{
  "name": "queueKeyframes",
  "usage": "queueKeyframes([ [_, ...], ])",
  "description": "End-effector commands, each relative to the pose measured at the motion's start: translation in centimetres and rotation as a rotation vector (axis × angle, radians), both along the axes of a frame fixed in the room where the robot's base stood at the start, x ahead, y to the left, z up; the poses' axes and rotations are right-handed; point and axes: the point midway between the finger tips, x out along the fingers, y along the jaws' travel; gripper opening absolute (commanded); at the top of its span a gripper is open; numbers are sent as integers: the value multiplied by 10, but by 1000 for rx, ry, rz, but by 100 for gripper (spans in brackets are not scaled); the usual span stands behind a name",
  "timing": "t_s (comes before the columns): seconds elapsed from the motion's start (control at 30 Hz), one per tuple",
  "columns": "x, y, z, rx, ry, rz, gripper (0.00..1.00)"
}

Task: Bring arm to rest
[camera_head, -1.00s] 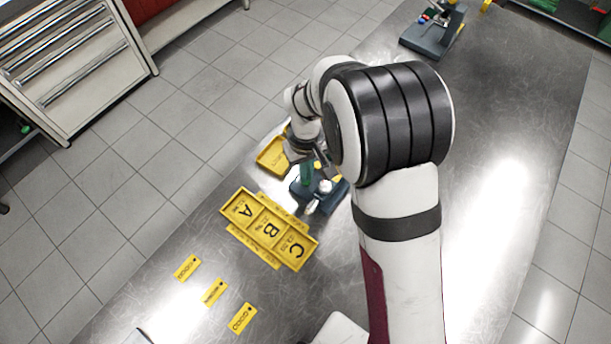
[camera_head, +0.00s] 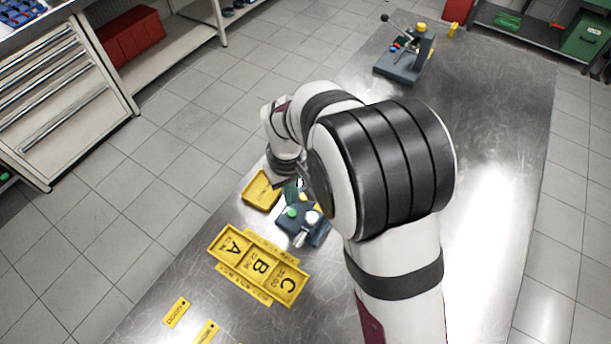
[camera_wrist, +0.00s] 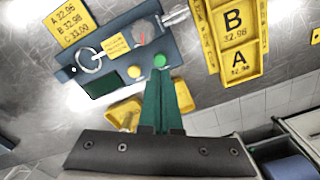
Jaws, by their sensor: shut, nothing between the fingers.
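My gripper shows in the wrist view (camera_wrist: 160,75): its two green fingers lie together, shut and empty. The fingertips point toward the dark blue-grey measuring device (camera_wrist: 130,55), beside its green button (camera_wrist: 159,61); the height gap cannot be judged. The device carries a dark screen, a grey knob and a metal ring. In the head view my gripper is largely hidden by my arm, near the device (camera_head: 318,234). My arm (camera_head: 385,165) reaches over the steel table.
A yellow tray marked A, B, C (camera_head: 215,252) lies left of the device. A smaller yellow tray (camera_head: 260,192) is behind it. Yellow tags (camera_head: 177,312) lie at the front left. A dark lever fixture (camera_head: 405,62) stands at the far end. The table's right side (camera_head: 500,170) is clear.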

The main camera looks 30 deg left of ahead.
Motion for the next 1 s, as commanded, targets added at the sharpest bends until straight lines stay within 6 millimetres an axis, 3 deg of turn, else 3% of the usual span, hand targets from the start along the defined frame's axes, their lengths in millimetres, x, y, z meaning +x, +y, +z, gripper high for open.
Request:
queueKeyframes([
  [0.1,1,-2,2,1,-1,-9,0],
  [0.17,6,-15,13,4,2,-62,0],
  [0.27,17,-75,56,17,15,-291,0],
  [0.33,11,-139,92,29,33,-539,0],
  [0.43,-28,-221,128,54,67,-917,0],
  [0.53,-79,-268,140,79,101,-1231,0],
  [0.6,-106,-283,139,95,118,-1384,0],
  [0.7,-127,-291,136,107,135,-1504,0],
  [1.0,-132,-292,135,109,140,-1533,0],
])
